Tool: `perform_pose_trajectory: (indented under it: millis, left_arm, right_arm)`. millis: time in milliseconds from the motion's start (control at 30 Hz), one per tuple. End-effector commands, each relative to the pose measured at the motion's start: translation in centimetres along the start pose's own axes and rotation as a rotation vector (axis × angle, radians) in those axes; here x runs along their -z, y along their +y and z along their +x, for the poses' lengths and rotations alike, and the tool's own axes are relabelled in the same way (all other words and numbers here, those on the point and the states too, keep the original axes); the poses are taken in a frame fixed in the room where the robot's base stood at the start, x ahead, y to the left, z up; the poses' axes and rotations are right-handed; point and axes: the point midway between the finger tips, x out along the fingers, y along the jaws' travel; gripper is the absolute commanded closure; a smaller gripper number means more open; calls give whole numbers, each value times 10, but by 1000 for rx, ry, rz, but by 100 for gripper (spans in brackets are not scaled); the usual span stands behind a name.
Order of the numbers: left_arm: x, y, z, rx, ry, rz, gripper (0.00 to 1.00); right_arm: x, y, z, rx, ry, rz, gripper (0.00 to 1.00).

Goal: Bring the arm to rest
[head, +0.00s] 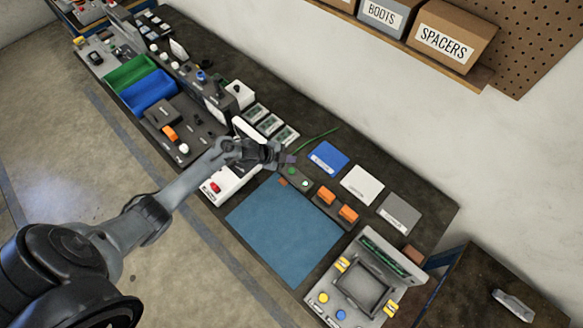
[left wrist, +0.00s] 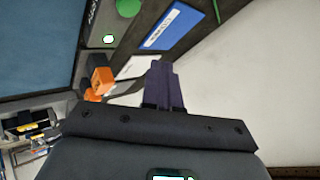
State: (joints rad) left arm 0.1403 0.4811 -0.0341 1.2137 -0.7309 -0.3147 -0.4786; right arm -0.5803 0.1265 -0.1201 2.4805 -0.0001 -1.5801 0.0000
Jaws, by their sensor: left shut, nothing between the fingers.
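My left arm comes in from the lower left of the head view and reaches over the workbench (head: 440,212). My left gripper (head: 289,159) is shut and empty. It hangs above the bench, near a small grey box with a green button (head: 291,170). In the left wrist view the shut fingers (left wrist: 164,85) point toward the bench and wall, with nothing between them. My right gripper does not show.
A blue mat (head: 285,230) lies in front of the gripper. Orange blocks (head: 337,205), blue, white and grey cards (head: 328,158), and a grey fixture (head: 365,285) are to the right. Labelled boxes (head: 445,40) sit on a shelf above.

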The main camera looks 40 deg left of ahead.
Motion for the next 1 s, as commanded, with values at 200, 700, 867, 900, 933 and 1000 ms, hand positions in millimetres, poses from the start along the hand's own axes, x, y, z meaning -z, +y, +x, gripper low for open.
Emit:
perform_pose_trajectory:
  millis: [200,700,867,900,933,1000]
  left_arm:
    - [0,0,0,-1,0,0,100]
    - [-12,75,0,-95,-16,-48,100]
    - [22,148,-10,-153,27,-72,100]
    - [39,164,-16,-156,33,-76,100]
    - [50,175,-21,-157,30,-83,100]
    - [76,192,-35,-151,8,-111,100]
  right_arm:
    - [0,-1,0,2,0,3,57]
    - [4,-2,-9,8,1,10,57]
    - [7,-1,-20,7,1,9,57]
    - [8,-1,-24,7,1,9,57]
    - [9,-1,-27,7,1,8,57]
    - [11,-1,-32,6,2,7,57]
